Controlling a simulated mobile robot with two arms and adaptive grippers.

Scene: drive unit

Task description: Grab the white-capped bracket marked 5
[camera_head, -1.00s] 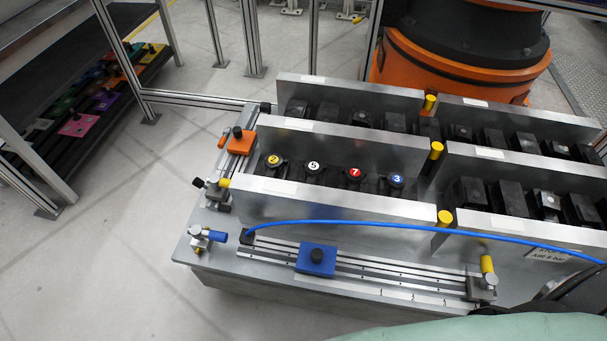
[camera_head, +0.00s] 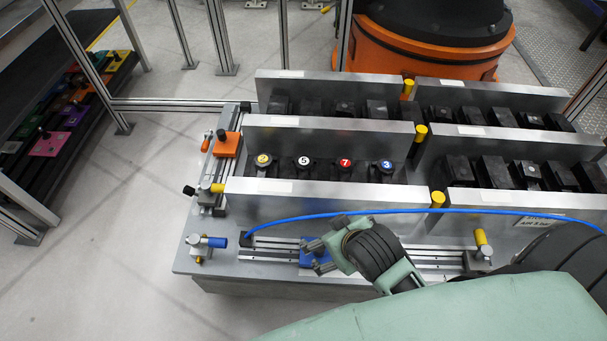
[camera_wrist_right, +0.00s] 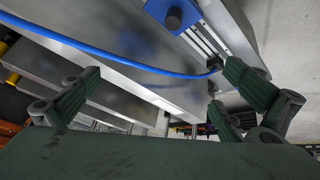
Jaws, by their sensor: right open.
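The white-capped bracket marked 5 (camera_head: 304,161) stands in the near-left metal channel, second from the left in a row of capped brackets. Beside it are the yellow-capped bracket marked 2 (camera_head: 264,160), the red-capped one marked 7 (camera_head: 345,162) and the blue-capped one marked 3 (camera_head: 386,167). My right gripper (camera_head: 312,256) is open, in front of the channel's near wall, and overlaps the blue block in the head view. Its spread fingers also show in the right wrist view (camera_wrist_right: 155,88), with nothing between them. The capped brackets cannot be made out there. My left gripper is not in view.
A blue hose (camera_head: 330,214) runs across in front of the near wall (camera_head: 300,201). A blue block (camera_head: 308,262) sits on the front rail. Black parts (camera_head: 525,175) fill the channels to the right. Metal frame posts (camera_head: 221,60) stand behind the table.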

